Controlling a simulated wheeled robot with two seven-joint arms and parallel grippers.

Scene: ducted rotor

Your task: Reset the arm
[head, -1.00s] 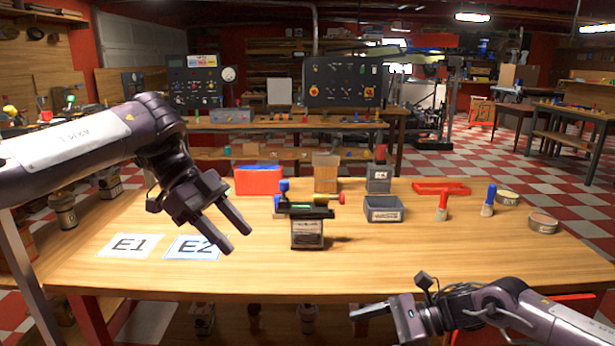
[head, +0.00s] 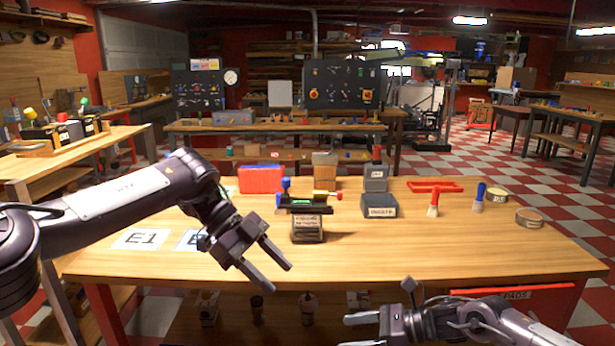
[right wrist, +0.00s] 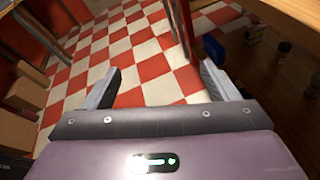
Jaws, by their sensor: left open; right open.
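My left gripper (head: 268,269) is open and empty above the front left part of the table, pointing down to the right. It partly covers the E2 card (head: 188,240); the E1 card (head: 141,238) beside it is clear. My right gripper (head: 350,331) is low at the table's front edge, pointing left. In the right wrist view its two jaws (right wrist: 155,85) are wide apart with only checkered floor between them.
On the table (head: 400,255) stand a labelled block with a black top (head: 307,229), a grey bin (head: 379,205), a red box (head: 260,179), two brushes (head: 433,204) and round tins (head: 529,218). The table's front middle is clear.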

